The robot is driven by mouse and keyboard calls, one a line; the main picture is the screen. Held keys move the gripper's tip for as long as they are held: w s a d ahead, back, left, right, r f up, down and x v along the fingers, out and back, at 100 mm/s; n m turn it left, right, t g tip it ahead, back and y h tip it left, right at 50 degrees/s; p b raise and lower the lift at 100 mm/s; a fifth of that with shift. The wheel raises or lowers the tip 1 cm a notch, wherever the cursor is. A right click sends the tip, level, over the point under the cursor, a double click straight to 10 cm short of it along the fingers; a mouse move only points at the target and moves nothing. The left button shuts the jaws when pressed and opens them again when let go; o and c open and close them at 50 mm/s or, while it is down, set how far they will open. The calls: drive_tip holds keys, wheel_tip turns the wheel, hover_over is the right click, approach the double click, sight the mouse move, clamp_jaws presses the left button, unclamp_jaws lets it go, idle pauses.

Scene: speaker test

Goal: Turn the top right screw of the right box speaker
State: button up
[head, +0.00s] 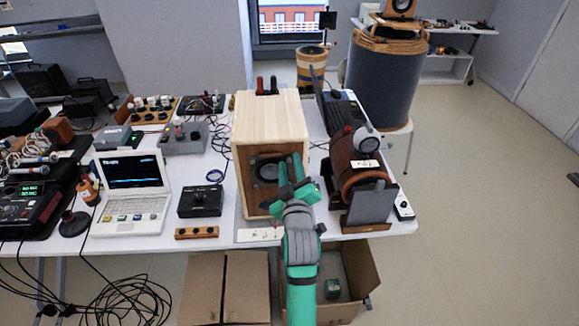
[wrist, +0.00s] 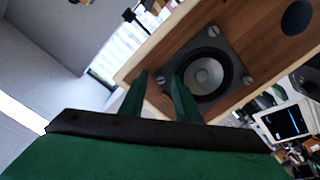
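A light wooden box speaker (head: 270,118) stands on the white table, its brown front facing me. Its round driver (wrist: 204,76) sits in a dark square plate in the wrist view, with screws at the plate's corners. One screw (wrist: 160,78) shows between my fingertips in the picture; two others are clear of them (wrist: 213,31) (wrist: 247,80). My gripper (wrist: 157,78) is open, its two green fingers apart and pointing at that screw's corner. I cannot tell whether they touch it. In the head view my gripper (head: 290,165) covers the right part of the driver.
A brown rounded case (head: 345,160) stands close to the right of the speaker. A laptop (head: 132,180) and a black control box (head: 200,200) lie to the left. An open carton (head: 365,270) is below the table edge. The floor at the right is clear.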

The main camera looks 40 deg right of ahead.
drive_tip(key=shift+c, duration=0.3)
clamp_jaws()
